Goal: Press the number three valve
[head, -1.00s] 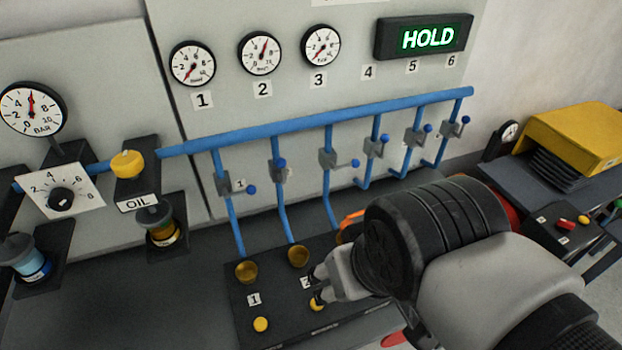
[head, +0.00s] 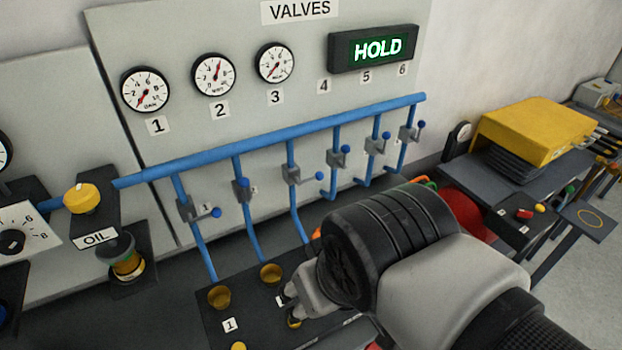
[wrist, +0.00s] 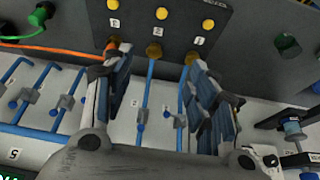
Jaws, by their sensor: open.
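The third valve (head: 290,174) is a grey block on a blue pipe, its blue-knobbed lever (head: 319,180) pointing right. My gripper (head: 287,296) is open and empty above a black box (head: 255,330), near label 2 and a yellow button (head: 294,322). In the wrist view, my gripper's (wrist: 156,65) two fingers are spread on either side of the middle brass cup (wrist: 154,50). Yellow buttons labelled 3 (wrist: 115,5), 2 (wrist: 161,13) and 1 (wrist: 208,25) sit beyond the fingers. My arm hides the box's right part in the head view.
A blue header pipe (head: 270,134) feeds several valves along the wall. Gauges and a display (head: 374,48) reading HOLD hang above. An orange hose (wrist: 50,48) runs to the third cup. An oil unit (head: 95,237) stands left, a yellow machine (head: 535,130) right.

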